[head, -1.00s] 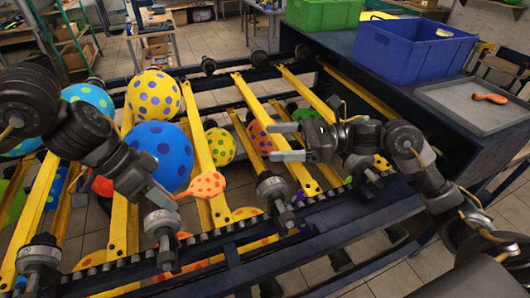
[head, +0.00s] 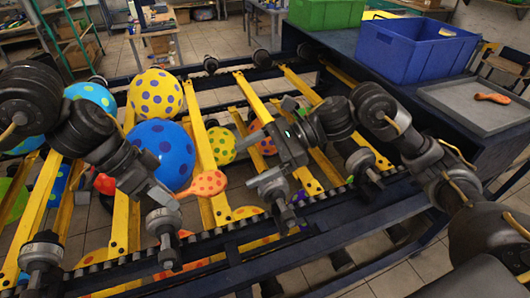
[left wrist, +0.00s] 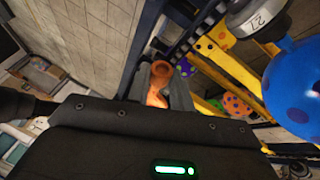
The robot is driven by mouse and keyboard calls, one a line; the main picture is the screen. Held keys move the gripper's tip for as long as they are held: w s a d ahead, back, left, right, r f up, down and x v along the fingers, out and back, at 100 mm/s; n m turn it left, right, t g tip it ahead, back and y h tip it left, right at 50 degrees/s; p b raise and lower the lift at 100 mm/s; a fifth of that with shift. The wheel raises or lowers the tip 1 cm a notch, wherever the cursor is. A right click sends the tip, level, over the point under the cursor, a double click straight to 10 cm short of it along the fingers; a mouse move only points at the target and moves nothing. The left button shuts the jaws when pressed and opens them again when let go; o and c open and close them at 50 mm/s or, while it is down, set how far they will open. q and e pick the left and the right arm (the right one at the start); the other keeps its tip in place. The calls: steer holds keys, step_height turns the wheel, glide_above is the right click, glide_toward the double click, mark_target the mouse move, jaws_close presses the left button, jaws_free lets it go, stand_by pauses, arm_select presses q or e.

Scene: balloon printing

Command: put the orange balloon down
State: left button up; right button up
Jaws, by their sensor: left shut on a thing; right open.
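The orange balloon (head: 208,183) is small and limp, with red spots. My left gripper (head: 166,198) is shut on its narrow neck and holds it above the rail of the blue frame, just below the big blue balloon in the head view. In the left wrist view the balloon's orange neck (left wrist: 158,85) shows between the fingers. My right gripper (head: 275,148) is open over the middle of the frame, with nothing seen between its fingers.
Yellow bars (head: 205,140) cross the dark blue frame. A blue spotted balloon (head: 160,150), a yellow spotted balloon (head: 155,95) and other balloons lie among them. A grey tray (head: 460,105) holds another orange balloon (head: 492,97). A blue crate (head: 405,55) stands behind the tray.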

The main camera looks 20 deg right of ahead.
mark_target(211, 181)
steer(key=x, duration=0.9)
steer(key=c, duration=0.9)
arm_select(q)
steer(key=o, duration=1)
arm_select(e)
steer(key=shift+o, duration=0.2)
steer(key=shift+d, duration=0.1)
arm_select(q)
steer(key=shift+r, duration=0.1)
